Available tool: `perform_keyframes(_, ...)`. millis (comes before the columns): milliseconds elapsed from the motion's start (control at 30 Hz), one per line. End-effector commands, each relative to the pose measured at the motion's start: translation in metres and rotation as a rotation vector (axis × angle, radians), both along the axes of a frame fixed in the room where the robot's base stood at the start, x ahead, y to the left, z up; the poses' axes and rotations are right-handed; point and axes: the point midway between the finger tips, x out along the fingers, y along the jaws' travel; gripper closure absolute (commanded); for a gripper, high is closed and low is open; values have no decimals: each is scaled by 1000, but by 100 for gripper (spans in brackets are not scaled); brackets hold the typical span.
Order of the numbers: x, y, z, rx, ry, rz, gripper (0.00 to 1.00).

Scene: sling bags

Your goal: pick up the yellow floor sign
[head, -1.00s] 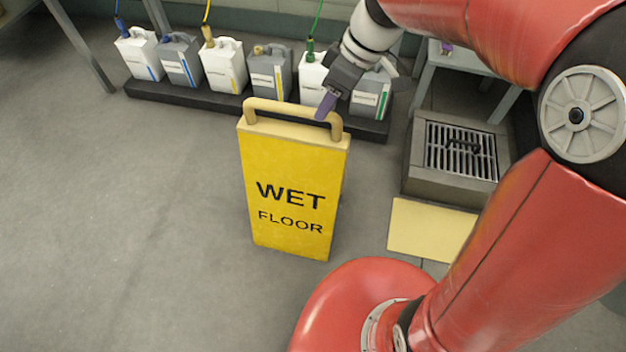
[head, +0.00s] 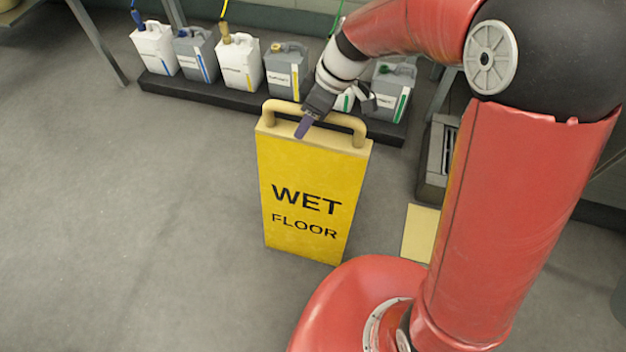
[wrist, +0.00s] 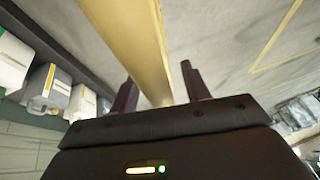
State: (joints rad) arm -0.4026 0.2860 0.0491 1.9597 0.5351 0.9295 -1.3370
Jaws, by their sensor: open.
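The yellow floor sign (head: 304,200) stands upright on the grey floor, its face reading WET FLOOR. A pale tan handle (head: 318,116) arches over its top. My gripper (head: 302,128) is at the handle in the head view, with one dark purple finger in front of the sign's top edge. In the wrist view the two fingers of my gripper (wrist: 160,88) are apart, and a long yellow bar of the sign (wrist: 130,38) runs between them. The gripper is open. Whether either finger touches the handle cannot be told.
Several white and grey jugs (head: 241,62) stand in a row on a black tray (head: 215,91) behind the sign. A grated box (head: 434,160) and a yellow floor patch (head: 420,233) lie to the right, partly behind my arm. The floor to the left is clear.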

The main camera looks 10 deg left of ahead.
Motion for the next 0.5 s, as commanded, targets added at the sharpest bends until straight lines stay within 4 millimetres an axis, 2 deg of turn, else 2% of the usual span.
perform_keyframes(67, 0, 0, 0, 0, 0, 0, 53)
perform_keyframes(433, 0, 0, 1, 0, 0, 0, 100)
perform_keyframes(500, 0, 0, 1, 0, 0, 0, 100)
